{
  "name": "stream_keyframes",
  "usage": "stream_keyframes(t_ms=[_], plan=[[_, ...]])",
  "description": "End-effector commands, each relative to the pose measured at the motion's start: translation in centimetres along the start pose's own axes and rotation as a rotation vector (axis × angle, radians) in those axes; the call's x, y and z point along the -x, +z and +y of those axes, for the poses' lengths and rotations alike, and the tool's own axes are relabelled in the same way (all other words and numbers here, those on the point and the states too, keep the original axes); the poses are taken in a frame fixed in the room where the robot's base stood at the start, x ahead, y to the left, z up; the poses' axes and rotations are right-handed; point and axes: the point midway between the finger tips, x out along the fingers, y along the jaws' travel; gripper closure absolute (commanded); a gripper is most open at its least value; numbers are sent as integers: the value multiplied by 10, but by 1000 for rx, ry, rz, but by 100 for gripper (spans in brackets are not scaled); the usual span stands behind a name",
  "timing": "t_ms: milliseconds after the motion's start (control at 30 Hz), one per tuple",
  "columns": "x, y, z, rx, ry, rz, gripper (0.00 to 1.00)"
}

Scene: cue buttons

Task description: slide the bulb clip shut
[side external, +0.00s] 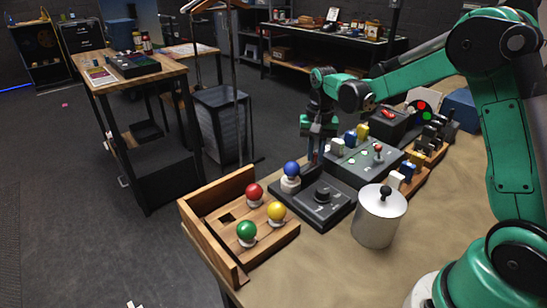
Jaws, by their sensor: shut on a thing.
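A blue bulb (291,169) on a white base stands at the back right of the tray. My gripper (313,163) points down just right of and behind the blue bulb, by the dark panels. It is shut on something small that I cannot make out. I cannot tell which part is the bulb clip.
A dark box with a round knob (322,195) and a metal pot with a lid (379,218) stand right of the tray. A dark panel with a red-topped lever (377,150) and several small blocks lie behind. The table front (320,270) is bare.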

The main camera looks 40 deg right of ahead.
Motion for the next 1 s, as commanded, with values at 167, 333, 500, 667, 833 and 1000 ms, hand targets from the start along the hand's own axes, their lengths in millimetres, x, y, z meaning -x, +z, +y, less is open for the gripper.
stream_keyframes(t_ms=[167, 333, 500, 667, 833, 1000], plan=[[0, 0, 0, 0, 0, 0, 100], [0, 0, 0, 0, 0, 0, 100], [0, 0, 0, 0, 0, 0, 100], [0, 0, 0, 0, 0, 0, 100], [0, 0, 0, 0, 0, 0, 100], [0, 11, -11, 3, 2, -1, 100]])
